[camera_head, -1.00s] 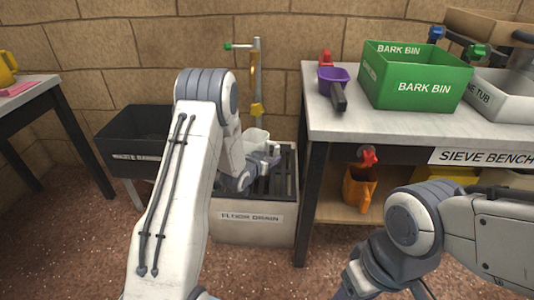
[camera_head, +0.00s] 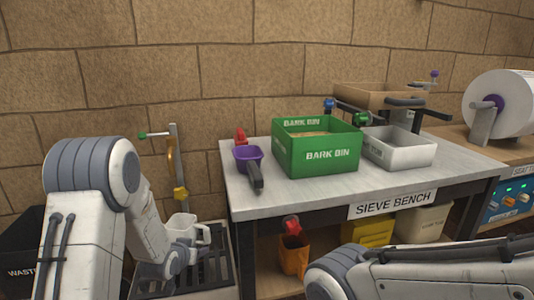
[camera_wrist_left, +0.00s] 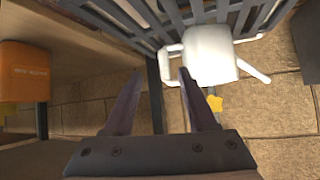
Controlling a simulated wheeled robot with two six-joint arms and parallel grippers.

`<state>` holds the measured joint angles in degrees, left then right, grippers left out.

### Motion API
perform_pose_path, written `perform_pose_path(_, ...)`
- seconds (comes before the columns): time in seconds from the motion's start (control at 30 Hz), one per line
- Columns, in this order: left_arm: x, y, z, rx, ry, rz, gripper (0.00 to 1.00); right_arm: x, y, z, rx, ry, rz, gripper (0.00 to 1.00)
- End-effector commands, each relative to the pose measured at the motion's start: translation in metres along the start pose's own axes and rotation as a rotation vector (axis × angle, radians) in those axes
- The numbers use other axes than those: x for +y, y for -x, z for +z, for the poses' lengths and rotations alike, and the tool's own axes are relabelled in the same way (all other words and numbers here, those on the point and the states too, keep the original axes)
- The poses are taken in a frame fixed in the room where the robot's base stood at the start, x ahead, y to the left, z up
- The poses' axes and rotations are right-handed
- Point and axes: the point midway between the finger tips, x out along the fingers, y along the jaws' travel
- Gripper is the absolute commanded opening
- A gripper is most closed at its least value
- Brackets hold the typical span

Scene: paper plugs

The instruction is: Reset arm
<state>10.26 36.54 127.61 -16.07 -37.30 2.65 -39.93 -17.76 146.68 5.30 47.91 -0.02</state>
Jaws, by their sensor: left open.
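My left arm reaches in from the left in the head view, with its wrist low beside a white jug (camera_head: 185,227) over the slatted floor drain (camera_head: 222,268). In the left wrist view my left gripper (camera_wrist_left: 160,100) is open, its two dark fingers wide apart with nothing between them. The white jug (camera_wrist_left: 210,55) shows there just beyond the right fingertip, on the drain's bars; whether they touch is unclear. My right arm crosses the lower right of the head view, and its gripper is out of frame.
The sieve bench (camera_head: 243,193) holds a green bark bin (camera_head: 318,158), a white tub (camera_head: 400,152), a purple scoop (camera_head: 248,155) and a wooden sieve (camera_head: 375,97). An orange container (camera_head: 293,257) sits on its lower shelf. A white paper roll (camera_head: 502,103) stands at far right.

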Motion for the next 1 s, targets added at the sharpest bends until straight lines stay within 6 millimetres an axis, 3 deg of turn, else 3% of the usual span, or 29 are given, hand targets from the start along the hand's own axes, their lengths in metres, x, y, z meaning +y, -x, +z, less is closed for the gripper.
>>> perform_pose_path(0.03,0.007,0.024,0.000,-0.070,-0.001,-0.012,0.57,0.000,0.000,0.000,0.000,0.000,0.000,0.62)
perform_pose_path(0.2,0.030,0.100,0.035,-0.340,0.025,-0.033,0.57,0.000,0.000,0.000,0.000,0.000,0.000,0.62)
perform_pose_path(0.5,0.070,0.222,0.100,-0.694,0.075,0.004,0.57,0.000,0.000,0.000,0.000,0.000,0.000,0.62)
perform_pose_path(0.53,0.082,0.235,0.083,-0.696,0.037,0.030,0.57,-0.001,0.017,-0.001,-0.001,0.000,0.000,0.62)
perform_pose_path(0.6,0.104,0.255,0.069,-0.714,-0.026,0.077,0.57,-0.002,0.034,-0.002,0.000,0.000,0.000,0.62)
perform_pose_path(0.8,0.154,0.316,0.046,-0.764,-0.188,0.194,0.57,-0.005,0.069,-0.004,0.001,0.000,0.000,0.62)
perform_pose_path(1.0,0.187,0.377,0.032,-0.808,-0.339,0.294,0.57,-0.007,0.100,-0.005,0.000,0.000,0.000,0.62)
